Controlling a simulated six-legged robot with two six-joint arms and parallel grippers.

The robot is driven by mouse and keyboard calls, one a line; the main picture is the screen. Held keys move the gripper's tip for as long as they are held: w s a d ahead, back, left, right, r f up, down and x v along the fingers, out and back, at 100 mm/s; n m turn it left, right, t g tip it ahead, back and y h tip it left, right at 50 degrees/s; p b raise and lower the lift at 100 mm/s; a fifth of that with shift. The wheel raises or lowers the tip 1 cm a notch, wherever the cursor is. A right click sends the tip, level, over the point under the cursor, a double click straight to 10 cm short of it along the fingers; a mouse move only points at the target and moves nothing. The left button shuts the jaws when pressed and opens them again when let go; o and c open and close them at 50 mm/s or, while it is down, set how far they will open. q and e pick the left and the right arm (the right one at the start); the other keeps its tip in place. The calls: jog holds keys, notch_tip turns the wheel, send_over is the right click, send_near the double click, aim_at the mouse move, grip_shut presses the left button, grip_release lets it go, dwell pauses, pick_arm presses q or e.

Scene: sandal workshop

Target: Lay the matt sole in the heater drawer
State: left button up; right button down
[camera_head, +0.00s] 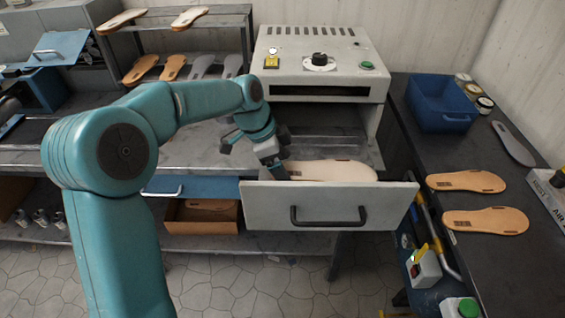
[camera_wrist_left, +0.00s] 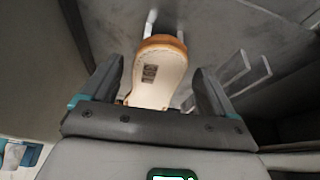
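A pale tan sole (camera_head: 330,170) with a smooth, dull-looking face lies in the open heater drawer (camera_head: 330,217), behind its grey front panel. I cannot tell its finish for certain. My left gripper (camera_head: 277,168) reaches down into the drawer at the sole's left end. In the left wrist view the sole (camera_wrist_left: 154,75) shows a dark printed mark and lies between the two dark fingers of my left gripper (camera_wrist_left: 158,82). The fingers stand apart, with a gap visible on each side of the sole. My right gripper is not in view.
The heater (camera_head: 320,65) stands above the drawer. The right bench (camera_head: 480,270) holds two tan soles (camera_head: 466,181) (camera_head: 486,220), a grey sole (camera_head: 513,143) and a blue bin (camera_head: 441,103). A rack (camera_head: 180,25) with several soles stands at the back left.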

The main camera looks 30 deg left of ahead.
pick_arm(q)
jog(key=shift+s+r, duration=0.1)
jog(key=v, duration=1.6)
jog(key=shift+r+p, duration=0.15)
jog(key=shift+p, duration=0.25)
